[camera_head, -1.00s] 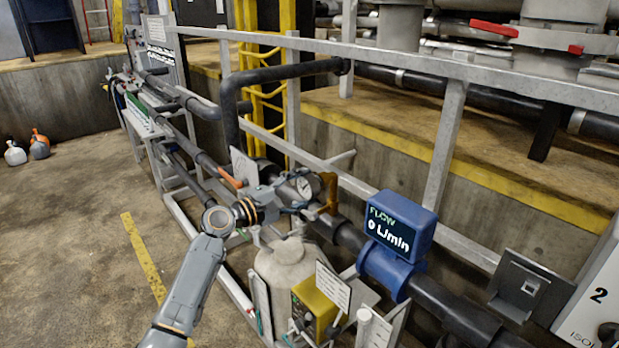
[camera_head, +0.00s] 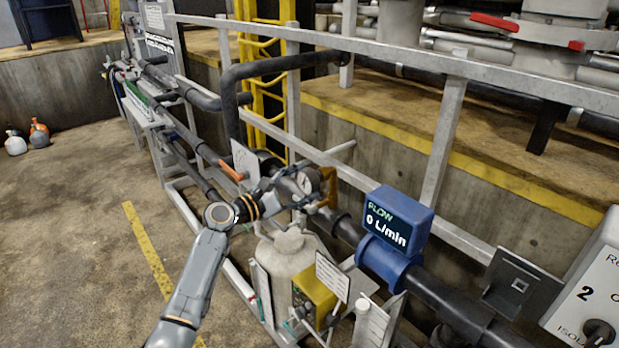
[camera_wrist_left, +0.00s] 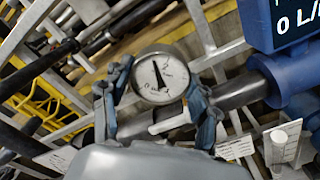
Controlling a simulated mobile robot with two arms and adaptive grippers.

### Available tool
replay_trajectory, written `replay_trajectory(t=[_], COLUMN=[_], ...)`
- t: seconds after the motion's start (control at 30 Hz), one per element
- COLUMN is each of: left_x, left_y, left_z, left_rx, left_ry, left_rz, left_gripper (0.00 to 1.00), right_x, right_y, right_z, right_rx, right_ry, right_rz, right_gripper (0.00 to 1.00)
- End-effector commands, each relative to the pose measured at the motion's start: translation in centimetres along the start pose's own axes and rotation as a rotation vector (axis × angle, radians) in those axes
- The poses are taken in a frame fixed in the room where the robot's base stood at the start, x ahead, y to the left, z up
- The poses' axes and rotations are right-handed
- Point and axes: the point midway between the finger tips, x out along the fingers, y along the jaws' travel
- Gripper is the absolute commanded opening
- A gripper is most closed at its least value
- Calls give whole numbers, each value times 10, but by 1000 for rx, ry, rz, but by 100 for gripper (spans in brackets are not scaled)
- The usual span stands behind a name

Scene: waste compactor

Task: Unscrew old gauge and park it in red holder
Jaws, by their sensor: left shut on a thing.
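The old gauge (camera_head: 307,181) is a round white dial with a dark needle, beside the dark pipe in the head view. My left gripper (camera_head: 294,190) is shut on the gauge, with its arm coming up from the lower left. In the left wrist view, the gauge (camera_wrist_left: 161,78) sits between the two fingers (camera_wrist_left: 160,98), its dial facing the camera. The gauge's lower fitting is partly hidden, so I cannot tell whether it is still threaded in. I cannot make out the red holder. My right gripper is not in view.
A blue flow meter (camera_head: 391,240) reading 0 L/min sits on the pipe to the right. A pale tank (camera_head: 288,262) and a yellow box (camera_head: 313,299) stand below. An orange-handled lever (camera_head: 230,171) is left of the gripper. Grey railing (camera_head: 444,150) runs behind.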

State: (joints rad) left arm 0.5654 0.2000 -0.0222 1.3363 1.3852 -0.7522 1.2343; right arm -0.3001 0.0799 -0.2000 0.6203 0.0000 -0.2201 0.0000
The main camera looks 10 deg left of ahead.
Motion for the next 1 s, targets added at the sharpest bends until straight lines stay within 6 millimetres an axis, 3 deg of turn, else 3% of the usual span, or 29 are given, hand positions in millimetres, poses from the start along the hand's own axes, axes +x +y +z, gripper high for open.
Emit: replay_trajectory(t=[0.23,0.27,0.37,0.4,1.0], left_x=[0,0,0,0,0], left_y=[0,0,0,0,-1], left_z=[1,1,1,1,-1], left_rx=[-17,-17,-16,-16,-2], left_ry=[-3,-3,-2,-2,0], left_rz=[0,0,0,0,0], left_gripper=[22,64,84,87,83], right_x=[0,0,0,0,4], right_y=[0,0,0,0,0], right_z=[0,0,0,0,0], right_rx=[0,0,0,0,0], right_ry=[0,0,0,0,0], right_rz=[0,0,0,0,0], right_gripper=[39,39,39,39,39])
